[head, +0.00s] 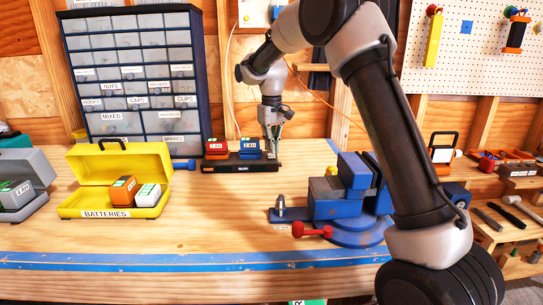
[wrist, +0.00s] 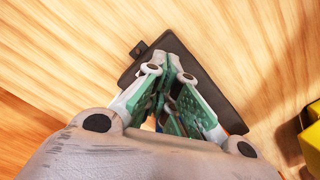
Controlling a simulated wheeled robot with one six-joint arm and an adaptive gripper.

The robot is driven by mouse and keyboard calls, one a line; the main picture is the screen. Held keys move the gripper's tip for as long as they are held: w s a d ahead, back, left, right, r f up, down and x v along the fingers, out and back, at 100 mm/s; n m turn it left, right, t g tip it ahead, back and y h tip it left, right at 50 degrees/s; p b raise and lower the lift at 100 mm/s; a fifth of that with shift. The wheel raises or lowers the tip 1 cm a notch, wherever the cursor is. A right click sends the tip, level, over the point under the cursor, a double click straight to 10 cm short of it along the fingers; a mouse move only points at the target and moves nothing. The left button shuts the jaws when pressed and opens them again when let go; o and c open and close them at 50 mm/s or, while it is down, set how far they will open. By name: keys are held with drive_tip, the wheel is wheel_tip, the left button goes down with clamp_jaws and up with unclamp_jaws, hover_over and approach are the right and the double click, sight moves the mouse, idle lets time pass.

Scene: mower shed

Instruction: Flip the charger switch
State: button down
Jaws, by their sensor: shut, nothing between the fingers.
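The charger (head: 243,168) is a low black base at the back of the bench, with a red battery (head: 216,148) and a blue battery (head: 249,149) standing in it. My gripper (head: 273,150) points down at the charger's right end, beside the blue battery, and is shut and empty. In the wrist view the green-padded fingers (wrist: 172,65) meet over the dark charger plate (wrist: 205,62). A small dark block (wrist: 139,49) sits at the plate's edge, left of the fingertips; I cannot tell whether it is the switch. The fingers hide much of the plate.
A drawer cabinet (head: 135,75) stands behind left. A yellow battery box (head: 118,165) holds an orange and a white battery. A blue vise (head: 340,195) with a red handle (head: 312,230) stands front right. Bare bench lies in front of the charger.

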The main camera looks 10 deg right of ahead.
sight(272, 156)
drive_tip(key=shift+f, duration=1.05)
idle(0.4)
drive_tip(key=shift+r, duration=3.55)
